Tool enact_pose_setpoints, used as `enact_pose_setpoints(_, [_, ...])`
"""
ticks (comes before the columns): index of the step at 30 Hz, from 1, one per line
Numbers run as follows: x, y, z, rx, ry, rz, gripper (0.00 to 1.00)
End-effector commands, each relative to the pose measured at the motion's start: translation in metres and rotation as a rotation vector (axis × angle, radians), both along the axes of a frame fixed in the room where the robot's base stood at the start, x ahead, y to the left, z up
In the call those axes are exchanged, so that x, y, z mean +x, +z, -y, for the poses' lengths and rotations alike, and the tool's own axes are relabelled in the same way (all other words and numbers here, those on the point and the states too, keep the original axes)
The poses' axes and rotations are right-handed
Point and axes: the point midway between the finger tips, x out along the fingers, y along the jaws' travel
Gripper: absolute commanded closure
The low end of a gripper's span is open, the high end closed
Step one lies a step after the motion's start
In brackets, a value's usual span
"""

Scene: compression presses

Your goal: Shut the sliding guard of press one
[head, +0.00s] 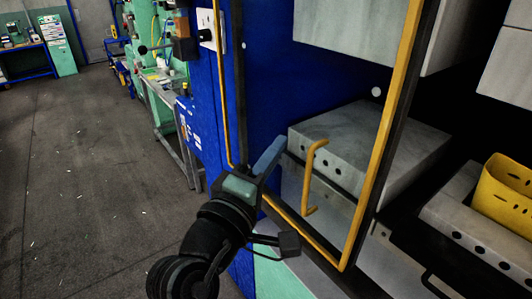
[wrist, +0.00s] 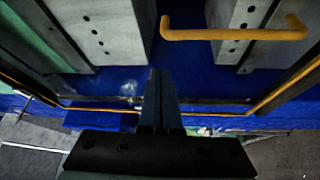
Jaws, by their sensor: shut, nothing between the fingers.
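The sliding guard (head: 384,125) is a see-through panel in a yellow frame on the front of the blue press (head: 205,95). Its yellow bar handle (head: 308,180) stands upright near the middle of the panel. In the wrist view the handle (wrist: 235,34) lies across the upper right. My gripper (head: 272,152) is shut and empty, just left of the handle in the head view and apart from it. In the wrist view the shut fingers (wrist: 158,80) point up, below and left of the handle. The guard covers the left part of the opening shown.
Grey press blocks (head: 365,140) stand behind the guard. Right of its frame, the opening shows a yellow perforated bin (head: 503,195) on a grey block. A control box (head: 184,35) juts out at upper left. Open floor (head: 80,190) lies left, with workbenches beyond.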

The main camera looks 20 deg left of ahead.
Motion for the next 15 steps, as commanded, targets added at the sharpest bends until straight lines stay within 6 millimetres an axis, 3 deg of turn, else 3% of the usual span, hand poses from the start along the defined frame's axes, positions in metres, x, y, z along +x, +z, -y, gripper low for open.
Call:
enact_pose_setpoints(7, [0.05, 0.011, 0.01, 0.0, -0.001, 0.0, 1.0])
enact_pose_setpoints(15, [0.022, 0.001, 0.03, 0.002, 0.0, -0.001, 1.0])
